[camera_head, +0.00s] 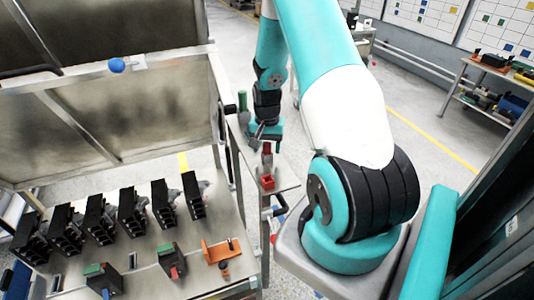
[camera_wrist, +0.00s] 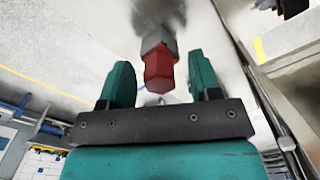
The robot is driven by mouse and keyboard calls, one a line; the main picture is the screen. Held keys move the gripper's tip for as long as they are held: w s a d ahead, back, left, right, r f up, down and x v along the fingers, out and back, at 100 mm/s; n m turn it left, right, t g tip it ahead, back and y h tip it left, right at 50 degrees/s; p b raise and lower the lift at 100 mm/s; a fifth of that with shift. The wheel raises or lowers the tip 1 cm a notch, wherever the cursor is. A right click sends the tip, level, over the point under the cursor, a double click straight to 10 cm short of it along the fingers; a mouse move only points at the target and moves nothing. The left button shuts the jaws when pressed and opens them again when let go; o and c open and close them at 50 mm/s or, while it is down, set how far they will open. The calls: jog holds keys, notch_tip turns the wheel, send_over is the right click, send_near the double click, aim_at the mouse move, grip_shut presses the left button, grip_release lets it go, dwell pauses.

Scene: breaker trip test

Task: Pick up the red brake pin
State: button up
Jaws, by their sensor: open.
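The red brake pin (camera_head: 267,148) stands upright at the right end of the bench, just in front of my gripper (camera_head: 264,131) in the head view. In the wrist view, the pin's red faceted part (camera_wrist: 158,72) and a grey part above it show between the two teal fingers of my gripper (camera_wrist: 160,62). The fingers are spread, with a visible gap on each side of the red part. I cannot tell how deep the pin sits between them. A small red block (camera_head: 267,182) lies below the pin in the head view.
Several black breakers (camera_head: 132,210) stand in a row on the metal bench (camera_head: 140,278). An orange bracket (camera_head: 220,251) lies at its front right. A green handle (camera_head: 243,102) stands left of my gripper. A raised panel (camera_head: 115,120) rises behind the breakers.

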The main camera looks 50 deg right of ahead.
jog(key=c, duration=1)
jog(key=shift+r, duration=0.1)
